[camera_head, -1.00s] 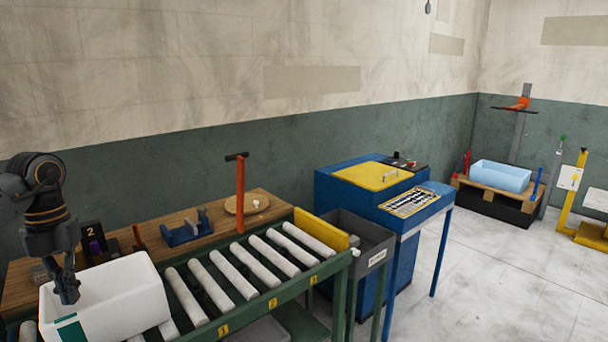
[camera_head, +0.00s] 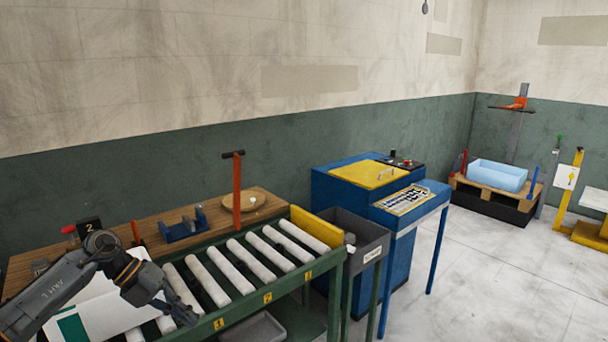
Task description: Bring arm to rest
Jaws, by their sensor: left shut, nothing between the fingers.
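My left arm comes in from the lower left of the head view. My left gripper (camera_head: 182,312) is shut and empty, pointing down and to the right above the near edge of the roller conveyor (camera_head: 234,272). A white box (camera_head: 92,312) with a green patch sits at the conveyor's left end, partly hidden behind my left arm. The gripper is to the right of this box. My right gripper does not show.
A wooden bench (camera_head: 150,232) behind the conveyor carries a blue fixture (camera_head: 184,228) and an upright orange-red lever (camera_head: 237,190). A grey bin (camera_head: 366,238) and a blue machine (camera_head: 330,190) stand right of the conveyor. Open floor (camera_head: 490,290) lies at the right.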

